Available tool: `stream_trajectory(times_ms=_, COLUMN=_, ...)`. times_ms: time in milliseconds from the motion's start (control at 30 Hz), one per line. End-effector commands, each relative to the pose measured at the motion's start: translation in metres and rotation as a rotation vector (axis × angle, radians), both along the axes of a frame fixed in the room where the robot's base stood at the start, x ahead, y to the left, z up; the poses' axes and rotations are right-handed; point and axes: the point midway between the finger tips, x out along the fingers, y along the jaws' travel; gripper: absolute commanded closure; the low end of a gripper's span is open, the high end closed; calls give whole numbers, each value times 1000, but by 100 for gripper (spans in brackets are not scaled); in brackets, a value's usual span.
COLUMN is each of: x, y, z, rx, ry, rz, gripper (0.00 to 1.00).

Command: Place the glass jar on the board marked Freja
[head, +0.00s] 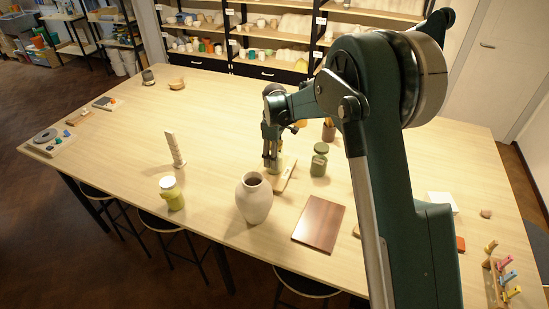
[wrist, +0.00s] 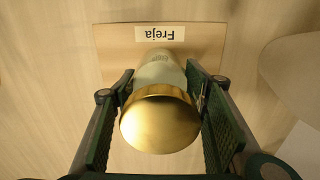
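The glass jar (wrist: 160,72), pale with a gold lid (wrist: 160,122), is between the two fingers of my gripper (wrist: 160,105) in the wrist view. The finger pads lie against its sides, and my gripper looks shut on it. The wooden board (wrist: 112,50) with the white label "Freja" (wrist: 160,33) lies under the jar. In the head view my gripper (head: 272,160) is over this board (head: 286,180), and the jar (head: 277,161) is mostly hidden by the fingers. Whether the jar's base touches the board is hard to tell.
A grey-beige vase (head: 254,200) stands close in front of my gripper. A green jar (head: 319,161) stands to its right, a dark brown board (head: 319,223) at front right. The table's left middle is clear.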

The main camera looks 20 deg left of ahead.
Motion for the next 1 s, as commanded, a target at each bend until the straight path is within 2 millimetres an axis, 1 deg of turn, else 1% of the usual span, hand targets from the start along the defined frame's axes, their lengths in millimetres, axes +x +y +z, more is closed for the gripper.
stream_trajectory(times_ms=33, x=0, y=0, z=0, rx=0, ry=0, rz=0, gripper=48)
stream_trajectory(times_ms=100, x=0, y=0, z=0, rx=0, ry=0, rz=0, gripper=42)
stream_trajectory(times_ms=433, x=0, y=0, z=1, rx=0, ry=0, rz=0, gripper=42)
stream_trajectory(times_ms=600, x=0, y=0, z=5, rx=0, ry=0, rz=0, gripper=42)
stream_trajectory(times_ms=767, x=0, y=0, z=18, rx=0, ry=0, rz=0, gripper=42)
stream_trajectory(times_ms=1000, x=0, y=0, z=53, rx=0, ry=0, rz=0, gripper=42)
